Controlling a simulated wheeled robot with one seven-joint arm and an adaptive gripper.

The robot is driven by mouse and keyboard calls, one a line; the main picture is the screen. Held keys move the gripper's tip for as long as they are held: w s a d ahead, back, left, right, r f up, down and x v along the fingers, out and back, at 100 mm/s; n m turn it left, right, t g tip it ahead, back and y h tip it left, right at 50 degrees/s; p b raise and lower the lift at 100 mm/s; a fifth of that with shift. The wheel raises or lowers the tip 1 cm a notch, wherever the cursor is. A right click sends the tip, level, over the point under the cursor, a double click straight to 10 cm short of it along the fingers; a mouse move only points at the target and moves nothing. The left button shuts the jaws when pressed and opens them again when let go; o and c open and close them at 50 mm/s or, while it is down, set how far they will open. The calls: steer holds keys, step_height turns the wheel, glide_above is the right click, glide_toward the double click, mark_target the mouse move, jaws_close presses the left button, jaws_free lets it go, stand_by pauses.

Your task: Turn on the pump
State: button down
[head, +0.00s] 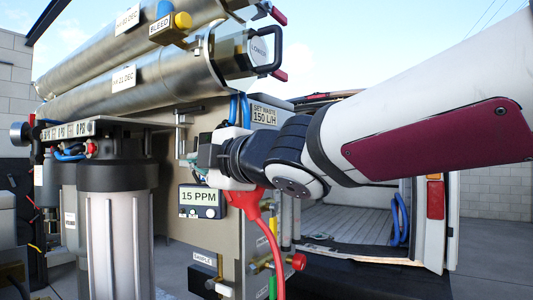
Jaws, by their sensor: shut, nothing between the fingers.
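My gripper (208,157) reaches in from the right, in front of the beige panel (170,195). It is shut and holds nothing. Its fingertips are small and partly hidden, so I cannot tell whether they touch anything. Just below it, a red plug-like piece with a thick red cable (276,250) hangs down from a white part.
Two steel membrane tubes (130,85) cross the upper left. A clear filter housing with a dark cap (115,178) stands at front left. A red-knobbed valve (298,262) juts out low on the panel. An open van bed (345,222) lies behind, right.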

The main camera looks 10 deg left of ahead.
steer(key=shift+w+d+f, duration=0.1)
steer(key=shift+w+d, duration=0.05)
steer(key=shift+w, duration=0.1)
